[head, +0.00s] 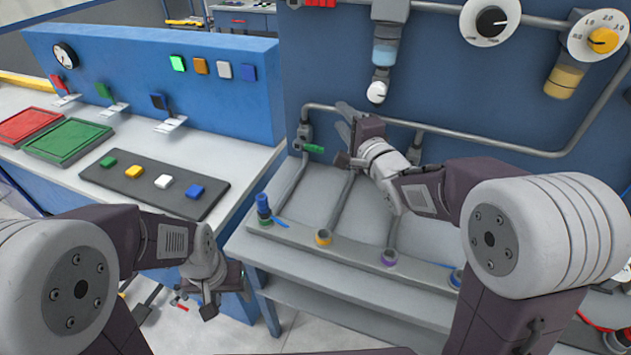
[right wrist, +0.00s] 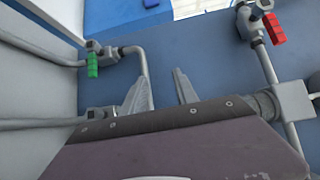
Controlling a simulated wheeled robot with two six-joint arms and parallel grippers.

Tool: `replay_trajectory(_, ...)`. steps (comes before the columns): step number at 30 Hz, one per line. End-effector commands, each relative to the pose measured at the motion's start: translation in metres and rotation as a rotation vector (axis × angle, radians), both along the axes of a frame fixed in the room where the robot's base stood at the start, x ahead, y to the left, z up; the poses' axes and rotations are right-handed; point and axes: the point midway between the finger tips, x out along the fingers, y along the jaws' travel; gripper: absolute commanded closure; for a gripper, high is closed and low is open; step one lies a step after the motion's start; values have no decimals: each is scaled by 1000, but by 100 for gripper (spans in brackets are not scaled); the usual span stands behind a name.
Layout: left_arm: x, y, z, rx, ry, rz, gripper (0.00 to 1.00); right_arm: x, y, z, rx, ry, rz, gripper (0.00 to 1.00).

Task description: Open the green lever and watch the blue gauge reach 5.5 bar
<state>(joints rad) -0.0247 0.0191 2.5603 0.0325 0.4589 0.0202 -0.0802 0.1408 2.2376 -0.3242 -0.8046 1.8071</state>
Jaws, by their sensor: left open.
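A green lever (head: 313,148) sticks out to the right from a grey valve at the left end of the pipework. A green lever (right wrist: 92,65) also shows in the right wrist view, left of the fingers and clear of them. My right gripper (head: 345,128) is beside and slightly above the lever in the head view. Its two fingers (right wrist: 166,85) are apart with nothing between them. My left gripper (head: 228,285) hangs low in front of the left bench, open and empty. No gauge that I can identify as the blue one shows, and no 5.5 bar reading is legible.
A red lever (right wrist: 274,28) sits on a pipe at the right wrist view's upper right. Grey pipes (head: 470,140) cross the blue panel. A dial with a yellow knob (head: 603,40) is at the top right. A rail with coloured rings (head: 355,250) lies below my right arm.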

Motion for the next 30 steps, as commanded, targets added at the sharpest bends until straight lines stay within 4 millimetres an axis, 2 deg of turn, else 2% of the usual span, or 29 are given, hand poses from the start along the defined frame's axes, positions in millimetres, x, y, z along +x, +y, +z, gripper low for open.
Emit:
replay_trajectory(1, 0, 0, -59, 0, 0, 0, 36, 3, 7, -52, 9, -29, 22, 65)
replay_trajectory(3, 0, 0, -93, 0, 0, 0, 36, 6, 15, -81, 4, -50, 45, 65)
replay_trajectory(6, 0, 0, -130, 0, 0, 0, 36, 8, 22, -121, 0, -46, 57, 65)
replay_trajectory(9, 0, 0, -151, 0, 0, 0, 36, 9, 25, -147, -2, -37, 64, 65)
replay_trajectory(12, 0, 0, -158, 0, -1, 0, 36, 9, 27, -155, -3, -34, 66, 65)
replay_trajectory(19, 0, 0, -155, 0, -1, 0, 36, 13, 29, -152, -3, -33, 67, 65)
replay_trajectory(30, 0, 0, -167, 0, -1, 0, 36, 79, 55, -154, -3, -33, 67, 65)
